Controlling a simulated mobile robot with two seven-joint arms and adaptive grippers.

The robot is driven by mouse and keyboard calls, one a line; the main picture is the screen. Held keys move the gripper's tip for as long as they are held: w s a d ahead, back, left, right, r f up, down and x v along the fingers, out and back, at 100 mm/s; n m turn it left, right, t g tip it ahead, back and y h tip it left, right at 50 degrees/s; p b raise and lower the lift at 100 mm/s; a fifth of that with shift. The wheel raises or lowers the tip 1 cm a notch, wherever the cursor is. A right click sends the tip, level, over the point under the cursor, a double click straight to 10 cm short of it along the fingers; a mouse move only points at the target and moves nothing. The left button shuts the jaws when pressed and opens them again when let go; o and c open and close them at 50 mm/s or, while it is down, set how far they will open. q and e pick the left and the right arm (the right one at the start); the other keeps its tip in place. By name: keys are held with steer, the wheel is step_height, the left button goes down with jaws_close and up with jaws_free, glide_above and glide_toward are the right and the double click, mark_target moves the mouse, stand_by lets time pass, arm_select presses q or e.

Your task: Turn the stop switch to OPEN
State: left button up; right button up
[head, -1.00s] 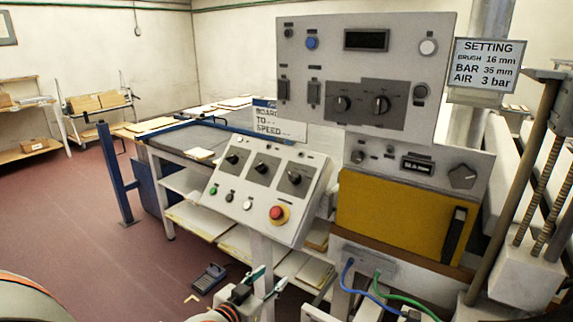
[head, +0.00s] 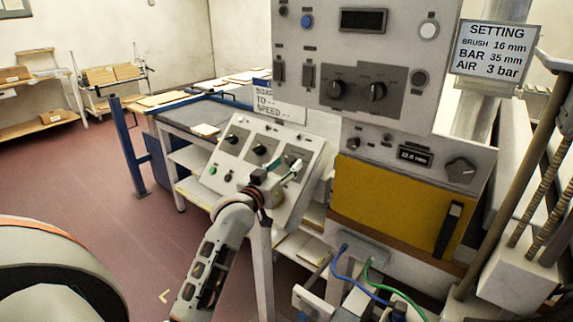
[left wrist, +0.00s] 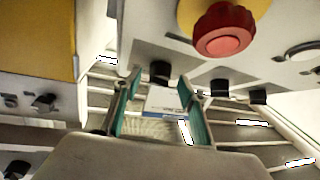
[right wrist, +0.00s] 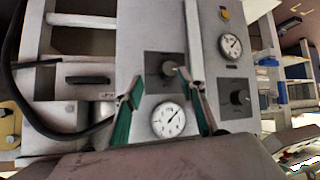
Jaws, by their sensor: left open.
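My left gripper (head: 280,169) is over the right part of the sloped console (head: 228,180). In the left wrist view it is open, its two green fingertips (left wrist: 159,77) apart. A small black rotary knob (left wrist: 160,72) shows between them; I cannot tell whether they touch it. It appears to be the rightmost of the console's three knobs, mostly hidden by the gripper in the head view. The left knob (head: 231,138) and middle knob (head: 260,150) are clear. No label reading stop or OPEN is legible. My right gripper (right wrist: 158,73) is open, near another black knob (right wrist: 168,69).
A red mushroom button (left wrist: 222,30) on a yellow base is close beside my left gripper. The upright panel (head: 350,52) and yellow cabinet (head: 385,205) stand to the right. Blue and green hoses (head: 385,288) hang below. Open floor (head: 90,200) lies at the left.

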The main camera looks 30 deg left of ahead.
arm_select(q)
steer(key=shift+w, duration=0.45)
steer(key=c, duration=1.1)
